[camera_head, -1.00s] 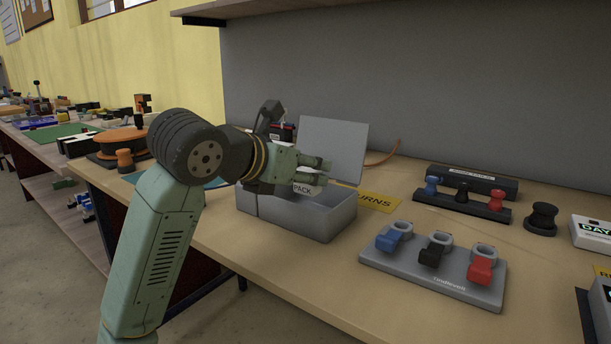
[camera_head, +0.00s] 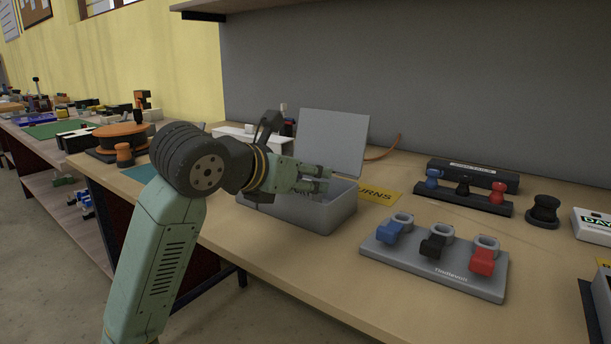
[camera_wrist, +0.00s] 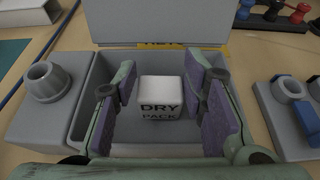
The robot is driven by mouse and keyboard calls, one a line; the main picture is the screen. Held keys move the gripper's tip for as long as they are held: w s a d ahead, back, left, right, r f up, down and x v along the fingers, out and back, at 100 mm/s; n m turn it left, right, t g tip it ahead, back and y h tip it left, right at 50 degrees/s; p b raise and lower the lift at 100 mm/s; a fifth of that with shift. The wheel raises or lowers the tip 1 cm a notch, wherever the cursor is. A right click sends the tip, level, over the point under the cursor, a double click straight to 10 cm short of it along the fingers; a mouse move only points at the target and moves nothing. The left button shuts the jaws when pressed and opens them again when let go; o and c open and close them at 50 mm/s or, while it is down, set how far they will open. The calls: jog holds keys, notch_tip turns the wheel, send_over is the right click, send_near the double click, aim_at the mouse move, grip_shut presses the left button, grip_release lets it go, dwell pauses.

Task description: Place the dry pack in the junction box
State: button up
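The dry pack (camera_wrist: 160,98) is a small white block lettered "DRY PACK". In the wrist view it sits inside the grey junction box (camera_wrist: 85,112), between my fingers, with a gap on either side. The box (camera_head: 328,217) also shows in the head view, its lid (camera_head: 333,142) raised at the back. My gripper (camera_head: 322,179) is open over and partly within the box mouth. In the head view my fingers and the box wall hide most of the pack.
A grey stand with blue, black and red clamps (camera_head: 435,262) stands right of the box. A yellow label (camera_head: 378,196) lies behind it. A rack with coloured knobs (camera_head: 465,190) and a black knob (camera_head: 543,211) are farther right.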

jog(key=o, duration=0.3)
jog(key=shift+o, duration=0.2)
jog(key=shift+r, duration=0.25)
jog(key=v, duration=1.2)
jog(key=shift+r, duration=0.4)
